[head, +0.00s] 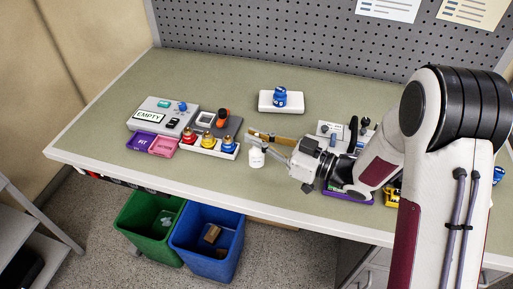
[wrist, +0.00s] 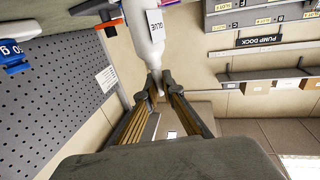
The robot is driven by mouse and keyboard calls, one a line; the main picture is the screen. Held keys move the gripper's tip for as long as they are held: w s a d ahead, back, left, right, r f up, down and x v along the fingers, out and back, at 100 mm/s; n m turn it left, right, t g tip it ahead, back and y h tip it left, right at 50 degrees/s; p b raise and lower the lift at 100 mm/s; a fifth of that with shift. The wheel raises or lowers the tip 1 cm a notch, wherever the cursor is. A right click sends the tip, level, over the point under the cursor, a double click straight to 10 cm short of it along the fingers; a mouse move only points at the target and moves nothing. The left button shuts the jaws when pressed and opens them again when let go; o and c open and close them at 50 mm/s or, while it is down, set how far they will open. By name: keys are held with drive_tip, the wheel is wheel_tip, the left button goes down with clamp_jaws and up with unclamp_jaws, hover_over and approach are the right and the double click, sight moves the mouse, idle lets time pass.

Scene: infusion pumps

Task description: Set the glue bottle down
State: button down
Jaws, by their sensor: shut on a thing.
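The glue bottle is small and white with a label (head: 256,158). In the head view it is upright at the tips of my gripper (head: 264,144), over the front middle of the workbench (head: 300,86). In the wrist view the bottle (wrist: 142,48) shows its GLUE label and extends from between the fingertips of my gripper (wrist: 156,84). The fingers are shut on its narrow end. I cannot tell whether its base touches the bench.
Left of the bottle stands a white rack (head: 209,148) with red, yellow and blue-based pieces. A white block (head: 268,106) with a blue piece stands behind. The bench's front edge is near.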

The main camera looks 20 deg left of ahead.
sight(257, 149)
drive_tip(key=shift+f, duration=2.05)
drive_tip(key=shift+f, duration=0.15)
drive_tip(key=c, duration=2.2)
unclamp_jaws()
drive_tip(key=shift+v, duration=6)
